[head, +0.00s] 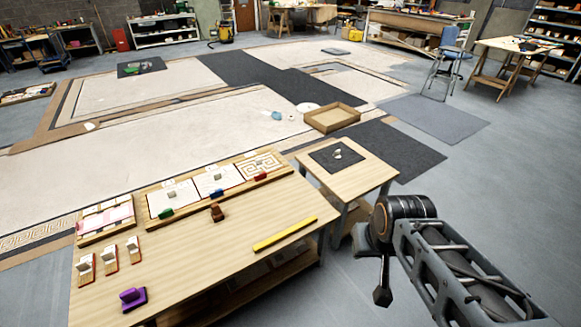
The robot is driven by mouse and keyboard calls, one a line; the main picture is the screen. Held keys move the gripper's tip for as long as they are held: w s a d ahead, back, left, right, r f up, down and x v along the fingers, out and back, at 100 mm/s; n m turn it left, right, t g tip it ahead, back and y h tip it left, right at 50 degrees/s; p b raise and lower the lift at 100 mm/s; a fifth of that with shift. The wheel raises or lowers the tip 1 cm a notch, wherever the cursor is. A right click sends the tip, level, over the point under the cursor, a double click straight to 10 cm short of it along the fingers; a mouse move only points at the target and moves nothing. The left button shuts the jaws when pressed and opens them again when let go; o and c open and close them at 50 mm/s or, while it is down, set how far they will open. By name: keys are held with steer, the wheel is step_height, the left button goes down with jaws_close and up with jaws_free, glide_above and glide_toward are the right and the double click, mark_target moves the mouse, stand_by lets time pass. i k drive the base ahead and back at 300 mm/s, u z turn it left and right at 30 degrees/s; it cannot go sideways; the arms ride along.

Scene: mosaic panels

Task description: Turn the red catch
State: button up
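The red catch (260,176) is a small red piece at the front edge of the rightmost panel (261,164), which has a tan line pattern. This panel sits in a long wooden tray (150,201) at the back of the wooden workbench (205,250). A blue catch (216,193) and a green catch (166,212) sit at the front of the two panels to its left. My arm is at the lower right, beyond the bench's right edge. A dark end piece, apparently my gripper (382,296), hangs there, well apart from the catch; its fingers cannot be made out.
On the bench are a yellow bar (284,234), a brown block (217,212), a purple block (133,298) and several small wooden holders at left. A side table (365,178) with a dark mat stands right of the bench. Grey floor at right is open.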

mark_target(260, 176)
steer(key=z, duration=0.35)
steer(key=i, duration=0.9)
steer(key=u, duration=0.65)
steer(key=i, duration=0.75)
steer(key=u, duration=0.8)
